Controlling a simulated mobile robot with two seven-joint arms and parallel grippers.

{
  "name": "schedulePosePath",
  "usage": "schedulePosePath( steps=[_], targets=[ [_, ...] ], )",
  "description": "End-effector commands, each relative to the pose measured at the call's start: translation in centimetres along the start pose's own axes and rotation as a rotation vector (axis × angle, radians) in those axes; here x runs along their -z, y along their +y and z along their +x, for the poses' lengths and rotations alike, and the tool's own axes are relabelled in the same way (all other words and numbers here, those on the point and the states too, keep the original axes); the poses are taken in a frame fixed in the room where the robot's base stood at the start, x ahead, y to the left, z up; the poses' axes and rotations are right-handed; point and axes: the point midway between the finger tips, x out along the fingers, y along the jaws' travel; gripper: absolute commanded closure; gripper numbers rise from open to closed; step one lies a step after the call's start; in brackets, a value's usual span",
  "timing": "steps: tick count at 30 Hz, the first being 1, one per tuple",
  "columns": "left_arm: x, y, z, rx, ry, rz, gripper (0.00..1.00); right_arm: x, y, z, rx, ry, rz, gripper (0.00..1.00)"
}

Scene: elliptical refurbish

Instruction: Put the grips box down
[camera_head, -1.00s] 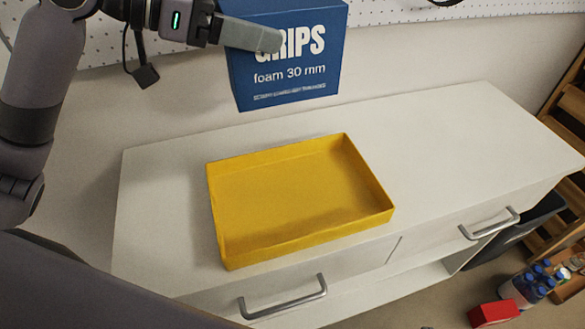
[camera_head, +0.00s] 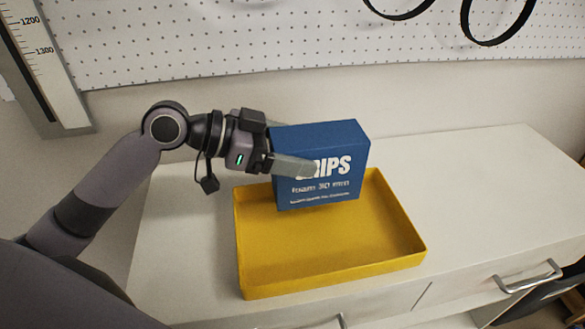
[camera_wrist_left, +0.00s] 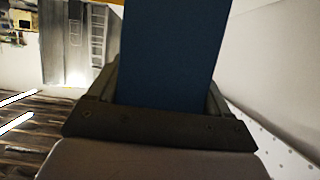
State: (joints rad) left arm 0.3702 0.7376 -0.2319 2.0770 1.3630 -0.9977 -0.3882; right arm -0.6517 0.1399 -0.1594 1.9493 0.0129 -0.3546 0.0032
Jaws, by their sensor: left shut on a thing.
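The blue grips box (camera_head: 330,190) is upright in the head view, its white lettering partly covered by a finger. My left gripper (camera_head: 292,168) is shut on the box, with one finger across its front face. The box is over the back part of the yellow tray (camera_head: 332,284); I cannot tell whether its bottom touches the tray floor. In the left wrist view the box (camera_wrist_left: 172,50) fills the space between the fingers. My right gripper is not in view.
The tray is otherwise empty and sits on a white cabinet top (camera_head: 465,190), which is clear to the right. A drawer handle (camera_head: 528,277) sticks out at the front right. A white pegboard (camera_head: 250,40) is on the wall behind.

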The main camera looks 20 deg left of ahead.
Motion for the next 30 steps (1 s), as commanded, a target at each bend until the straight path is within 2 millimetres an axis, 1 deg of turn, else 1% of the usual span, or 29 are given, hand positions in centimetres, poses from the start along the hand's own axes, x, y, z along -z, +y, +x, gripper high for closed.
schedulePosePath(
  steps=[3, 7, 10, 15, 20, 21, 22, 23, 30],
  targets=[
    [-1.8, 0.1, 0.7, -0.001, -0.001, -0.005, 0.61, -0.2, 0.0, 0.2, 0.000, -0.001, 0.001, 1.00],
    [-3.3, 0.0, 1.4, 0.000, 0.001, -0.004, 0.61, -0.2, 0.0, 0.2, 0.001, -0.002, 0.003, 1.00],
    [-3.7, 0.0, 1.5, 0.000, 0.001, -0.002, 0.61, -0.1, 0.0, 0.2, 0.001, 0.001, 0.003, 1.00],
    [-3.7, 0.0, 1.5, 0.001, 0.001, 0.000, 0.61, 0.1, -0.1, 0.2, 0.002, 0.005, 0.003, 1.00],
    [-4.0, 0.0, 1.6, 0.000, 0.001, -0.001, 0.61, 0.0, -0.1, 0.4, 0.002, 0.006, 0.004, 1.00],
    [-4.0, 0.0, 1.6, 0.000, -0.001, -0.001, 0.11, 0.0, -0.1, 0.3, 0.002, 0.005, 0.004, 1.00],
    [-4.0, 0.0, 1.6, 0.000, -0.002, -0.001, 0.02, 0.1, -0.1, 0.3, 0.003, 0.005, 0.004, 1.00],
    [-4.0, 0.0, 1.6, 0.000, -0.002, -0.001, 0.00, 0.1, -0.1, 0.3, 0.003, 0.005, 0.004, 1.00],
    [-3.9, 0.0, 1.6, 0.000, -0.002, -0.001, 0.00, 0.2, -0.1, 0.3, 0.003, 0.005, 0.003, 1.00]
  ],
)
